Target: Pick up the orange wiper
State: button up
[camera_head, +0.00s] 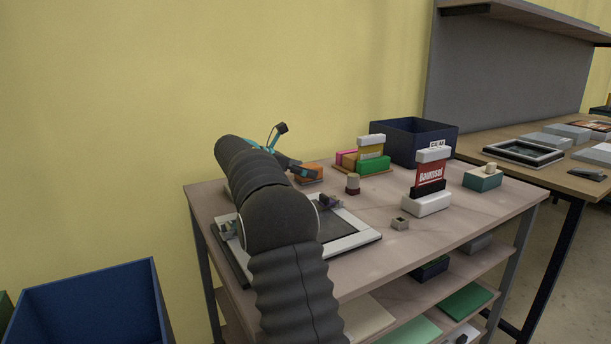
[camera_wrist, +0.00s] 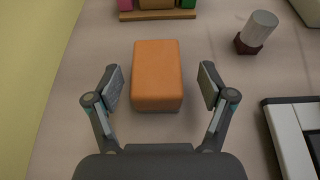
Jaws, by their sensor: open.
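The orange wiper (camera_wrist: 157,75) is a block with rounded edges, lying on the table top between my fingertips in the wrist view. My gripper (camera_wrist: 160,86) is open, with one finger on each side of the wiper and a gap on both sides. Nothing is held.
A dark stamp with a pale grip (camera_wrist: 257,32) stands to the right of the wiper. A grey-framed panel (camera_head: 352,240) lies nearer on the table. A wooden tray of coloured blocks (camera_head: 378,171) and a blue bin (camera_head: 390,141) stand behind. The yellow wall is close at left.

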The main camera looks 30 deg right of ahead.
jog(key=x, duration=0.4)
jog(key=shift+w+r, duration=0.2)
jog(key=c, duration=1.2)
jog(key=shift+o, duration=0.2)
jog(key=shift+r, duration=0.15)
